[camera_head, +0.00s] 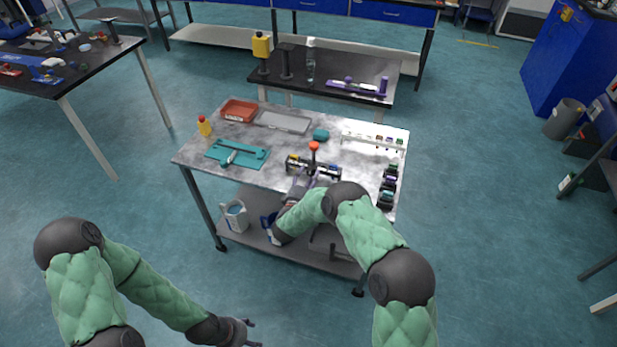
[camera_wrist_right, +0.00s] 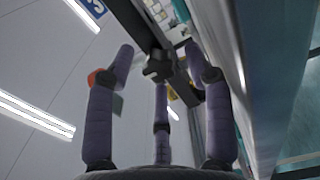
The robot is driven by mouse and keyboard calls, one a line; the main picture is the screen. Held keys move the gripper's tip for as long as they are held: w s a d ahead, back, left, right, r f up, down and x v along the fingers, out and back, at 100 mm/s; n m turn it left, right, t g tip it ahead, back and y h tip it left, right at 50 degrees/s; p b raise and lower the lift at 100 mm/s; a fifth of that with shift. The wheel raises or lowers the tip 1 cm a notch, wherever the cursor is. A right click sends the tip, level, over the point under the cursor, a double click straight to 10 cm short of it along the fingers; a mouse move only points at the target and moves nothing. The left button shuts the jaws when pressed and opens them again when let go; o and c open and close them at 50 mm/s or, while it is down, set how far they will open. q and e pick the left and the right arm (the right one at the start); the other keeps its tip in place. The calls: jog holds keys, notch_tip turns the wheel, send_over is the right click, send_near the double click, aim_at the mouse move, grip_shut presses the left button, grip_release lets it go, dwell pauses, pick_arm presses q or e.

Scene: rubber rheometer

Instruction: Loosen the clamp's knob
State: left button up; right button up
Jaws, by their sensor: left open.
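The clamp (camera_head: 313,168) stands at the front edge of the cart top, with a red ball on top. In the right wrist view its dark star-shaped knob (camera_wrist_right: 158,67) shows beneath a dark bar. My right gripper (camera_head: 297,188) is at the cart's front edge, just short of the clamp. In the right wrist view its three fingers (camera_wrist_right: 165,78) are spread, with the knob between or just beyond their tips; I cannot tell whether they touch it. My left gripper (camera_head: 246,333) is open and empty, low in front of the cart.
A white jug (camera_head: 236,216) is on the lower shelf. Floor left of the cart is clear.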

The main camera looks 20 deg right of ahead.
jog(key=v, duration=1.2)
jog(key=shift+f, duration=0.1)
dwell(0.4)
